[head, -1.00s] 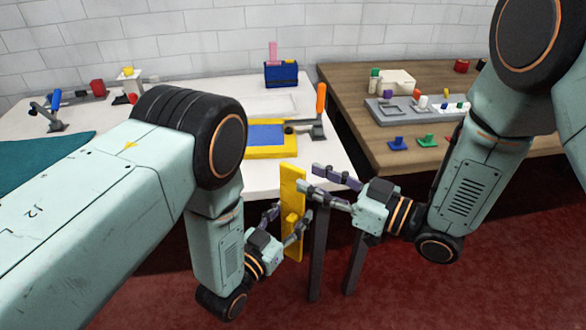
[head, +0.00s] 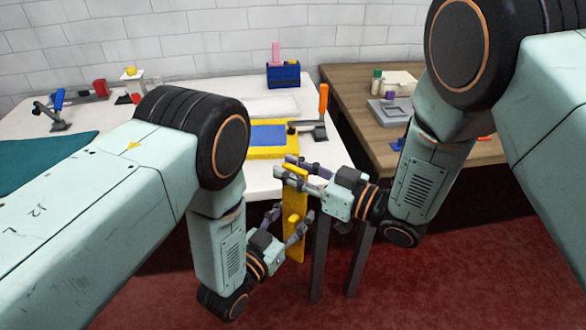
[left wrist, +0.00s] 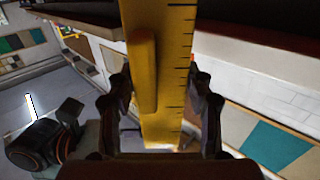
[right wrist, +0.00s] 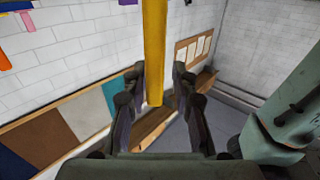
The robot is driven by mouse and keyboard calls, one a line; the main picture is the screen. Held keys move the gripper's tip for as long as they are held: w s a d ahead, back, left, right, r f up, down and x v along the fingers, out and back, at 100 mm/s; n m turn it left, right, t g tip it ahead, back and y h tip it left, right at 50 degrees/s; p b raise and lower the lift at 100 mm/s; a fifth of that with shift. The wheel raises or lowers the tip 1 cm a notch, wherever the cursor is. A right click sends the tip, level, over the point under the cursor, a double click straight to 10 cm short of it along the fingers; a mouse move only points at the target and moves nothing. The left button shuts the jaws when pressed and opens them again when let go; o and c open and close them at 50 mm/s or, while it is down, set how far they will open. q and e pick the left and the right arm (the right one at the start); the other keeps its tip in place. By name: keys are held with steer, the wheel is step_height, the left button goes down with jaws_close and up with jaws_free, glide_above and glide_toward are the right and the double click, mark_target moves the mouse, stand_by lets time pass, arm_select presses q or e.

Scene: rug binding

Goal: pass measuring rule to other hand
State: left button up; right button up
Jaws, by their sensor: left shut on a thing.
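The measuring rule (head: 294,245) is a flat yellow bar held upright in front of the white table. In the left wrist view the rule (left wrist: 177,85) shows black marks and a raised yellow grip bar (left wrist: 145,70). My left gripper (head: 293,214) is shut on the rule around its middle. My right gripper (head: 284,166) is at the rule's upper end, with its fingers on either side of it. In the right wrist view the rule (right wrist: 155,50) reaches between the open fingers, with a gap visible on the right side.
A brown table (head: 382,152) with a grey tray (head: 388,113) stands at the right. A teal cloth (head: 45,160) lies at the left.

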jaws_close()
arm_select(q)
steer(key=o, duration=1.4)
steer(key=shift+c, duration=0.2)
